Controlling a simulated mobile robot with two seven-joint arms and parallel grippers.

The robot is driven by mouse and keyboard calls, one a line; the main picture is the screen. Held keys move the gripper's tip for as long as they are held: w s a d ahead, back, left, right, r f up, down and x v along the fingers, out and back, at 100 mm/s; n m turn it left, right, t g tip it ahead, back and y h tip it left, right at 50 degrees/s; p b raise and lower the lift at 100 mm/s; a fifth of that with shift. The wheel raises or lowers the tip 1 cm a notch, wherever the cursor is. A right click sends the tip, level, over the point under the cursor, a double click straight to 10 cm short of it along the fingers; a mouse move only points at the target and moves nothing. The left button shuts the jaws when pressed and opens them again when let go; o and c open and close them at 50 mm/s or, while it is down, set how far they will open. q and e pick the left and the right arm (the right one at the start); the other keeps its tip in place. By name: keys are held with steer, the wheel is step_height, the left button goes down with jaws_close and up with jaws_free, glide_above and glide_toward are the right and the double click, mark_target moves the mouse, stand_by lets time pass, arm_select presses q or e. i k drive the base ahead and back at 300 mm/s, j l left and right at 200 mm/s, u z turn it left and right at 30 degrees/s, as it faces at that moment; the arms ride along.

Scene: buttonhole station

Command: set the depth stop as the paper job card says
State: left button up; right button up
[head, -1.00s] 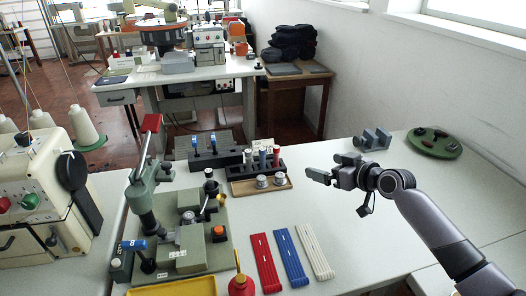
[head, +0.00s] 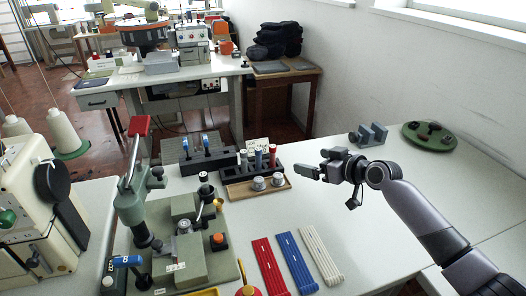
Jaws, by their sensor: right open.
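The green bench press (head: 134,205) with a red-topped lever (head: 139,127) stands on a grey-green base plate (head: 225,268) at the lower left. I cannot tell which part is the depth stop. A small white card with print (head: 258,146) stands behind the dark tool rack; it may be the job card, but its writing is too small to read. My right gripper (head: 306,172) is open and empty above the table, right of the rack. My left gripper is out of view.
Red (head: 269,266), blue (head: 296,262) and white (head: 320,254) strips lie in front. A grey block (head: 368,134) and green round tray (head: 429,135) stand behind my right arm.

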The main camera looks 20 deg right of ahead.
mark_target(159, 249)
steer(key=k+l, duration=0.6)
steer(key=k, duration=0.15)
